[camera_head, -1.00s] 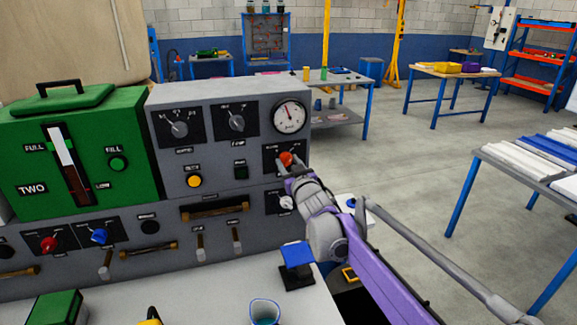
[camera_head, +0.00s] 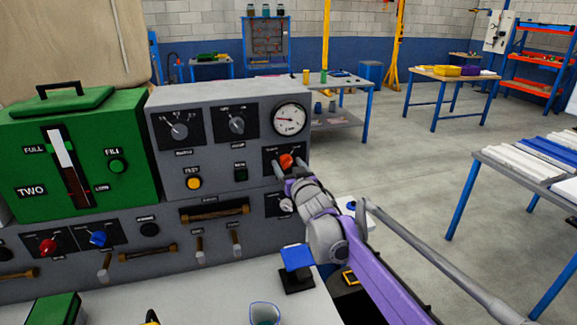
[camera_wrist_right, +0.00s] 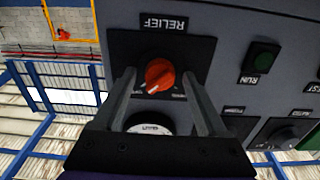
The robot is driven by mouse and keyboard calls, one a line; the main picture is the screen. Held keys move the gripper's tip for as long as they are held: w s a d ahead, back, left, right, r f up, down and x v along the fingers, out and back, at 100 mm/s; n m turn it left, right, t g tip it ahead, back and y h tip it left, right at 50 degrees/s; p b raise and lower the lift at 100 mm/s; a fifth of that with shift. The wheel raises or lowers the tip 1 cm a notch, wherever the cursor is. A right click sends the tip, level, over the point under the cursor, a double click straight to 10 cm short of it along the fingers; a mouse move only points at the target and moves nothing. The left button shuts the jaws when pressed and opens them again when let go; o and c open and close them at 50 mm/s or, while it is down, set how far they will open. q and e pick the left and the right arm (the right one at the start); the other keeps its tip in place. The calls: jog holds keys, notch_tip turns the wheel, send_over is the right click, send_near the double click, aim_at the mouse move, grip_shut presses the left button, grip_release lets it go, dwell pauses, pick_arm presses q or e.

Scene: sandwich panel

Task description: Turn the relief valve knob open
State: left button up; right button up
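The relief valve knob (camera_head: 286,161) is a red-orange knob on a black plate, at the right end of the grey panel. In the wrist view the knob (camera_wrist_right: 159,72) sits under an upside-down "RELIEF" label, its white mark pointing down and slightly left. My right gripper (camera_head: 288,167) is at the knob with its fingers apart. The wrist view shows the gripper (camera_wrist_right: 158,76) with one finger either side of the knob and visible gaps between. The small labels by the knob are partly hidden. My left gripper is in neither view.
A round gauge (camera_head: 290,119) is above the knob, its needle pointing left. A white dial (camera_head: 286,204) is below, partly behind my gripper. A green RUN button (camera_wrist_right: 262,57) is beside the plate. A blue-topped block (camera_head: 297,257) stands on the bench. Open floor lies right.

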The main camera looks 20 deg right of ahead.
jog(key=shift+s, duration=0.15)
jog(key=s, duration=1)
jog(key=shift+s+d+b, duration=0.2)
jog(key=shift+s+b, duration=0.1)
jog(key=shift+b, duration=0.1)
